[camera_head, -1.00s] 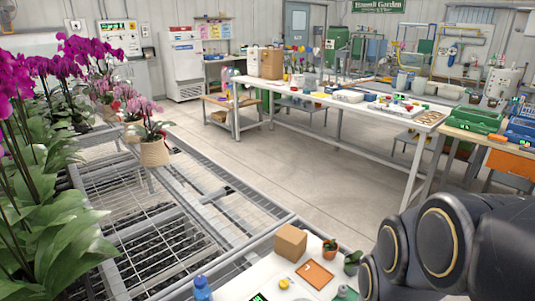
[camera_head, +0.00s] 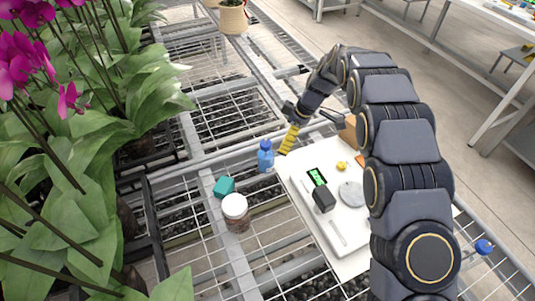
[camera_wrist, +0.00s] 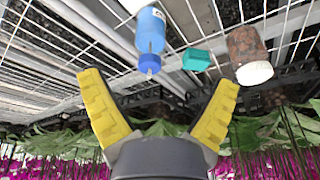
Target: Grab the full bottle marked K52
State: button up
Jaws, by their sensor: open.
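A blue bottle (camera_head: 265,158) with a blue cap stands at the left edge of the white board in the head view; it also shows inverted in the wrist view (camera_wrist: 151,30). No K52 mark is readable on it, and I cannot tell how full it is. My gripper (camera_head: 289,139) has yellow fingers and is just right of and beyond the bottle in the head view. In the wrist view my gripper (camera_wrist: 158,82) is open and empty, with the bottle ahead between and beyond the fingertips, apart from them.
A teal block (camera_head: 224,186) and a brown jar with a white lid (camera_head: 236,212) sit on the wire bench near the bottle. The white board (camera_head: 300,177) holds a scale, a dark block, a yellow item and a grey disc. Orchids (camera_head: 60,170) crowd the left.

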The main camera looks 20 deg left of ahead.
aim_at(266, 153)
jog(key=shift+n, duration=0.7)
jog(key=x, duration=0.3)
jog(key=a+x, duration=0.1)
jog(key=x, duration=0.3)
jog(key=w+a+x, duration=0.1)
jog(key=x, duration=0.3)
jog(key=shift+a+r, duration=0.15)
jog(key=shift+r, duration=0.2)
jog(key=shift+y, duration=0.3)
jog(key=c, duration=1.2)
